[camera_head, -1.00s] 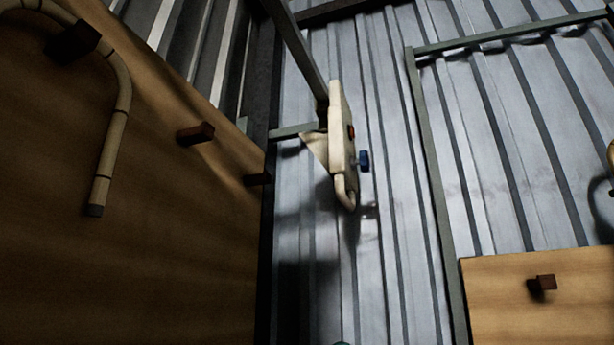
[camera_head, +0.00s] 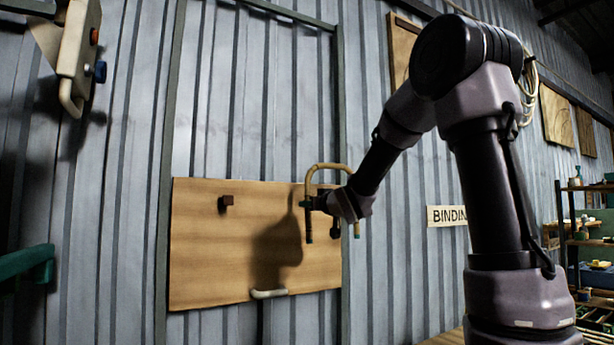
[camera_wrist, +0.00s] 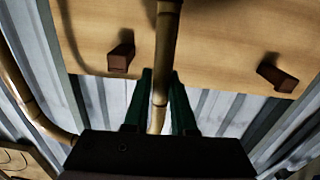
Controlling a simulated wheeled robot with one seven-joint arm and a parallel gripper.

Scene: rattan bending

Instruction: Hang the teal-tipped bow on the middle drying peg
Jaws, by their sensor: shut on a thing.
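In the head view the bow (camera_head: 328,167) is a bent tan rattan cane with its curve up and two legs hanging down, tipped in teal. My gripper (camera_head: 309,203) is shut on one leg, in front of the wooden board (camera_head: 195,265). A dark red-brown peg (camera_head: 226,202) on the board is bare, left of the bow. In the wrist view my green-fingered gripper (camera_wrist: 161,76) pinches the cane (camera_wrist: 164,45). Two pegs show there, one to the left (camera_wrist: 121,50) and one to the right (camera_wrist: 277,72). I cannot tell which is the middle one.
A cream wall fixture (camera_head: 78,45) with a blue knob hangs at upper left. A green bar (camera_head: 28,262) juts in at the left edge. A pale handle (camera_head: 269,294) sits at the board's lower edge. Shelves (camera_head: 590,240) stand at far right.

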